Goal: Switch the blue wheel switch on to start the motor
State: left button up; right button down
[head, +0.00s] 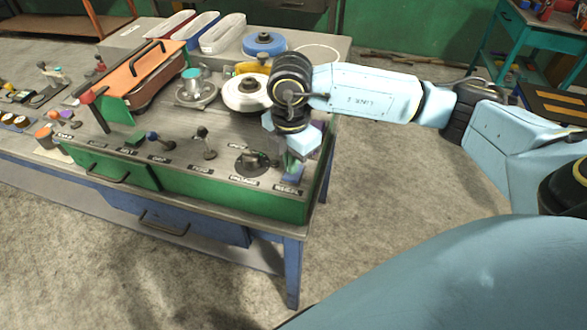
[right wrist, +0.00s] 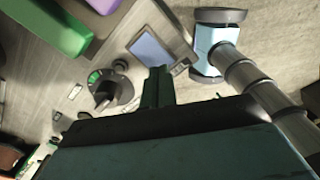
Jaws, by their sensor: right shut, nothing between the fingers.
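A blue rectangular switch (head: 292,175) sits at the front right corner of the green machine panel (head: 230,195), above a small label too blurred to read surely. It also shows as a flat blue-grey rectangle in the right wrist view (right wrist: 152,50). My right gripper (head: 291,160) points down right over this corner. Its fingers (right wrist: 158,82) are shut and empty, with the tips close to the switch's edge. I cannot tell whether they touch it. The gripper partly covers the switch in the head view. My left gripper is not in view.
A dark rotary knob (head: 249,160) stands just left of the switch. Several levers, including one black-topped lever (head: 205,142), line the panel. A white wheel (head: 246,93) and a blue round part (head: 264,44) lie behind. The floor right of the table is clear.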

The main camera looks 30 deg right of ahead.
jog(key=shift+f+b, duration=0.7)
jog(key=shift+f, duration=0.2)
dwell(0.5)
jog(key=shift+r+p, duration=2.6)
jog(key=shift+r, duration=0.95)
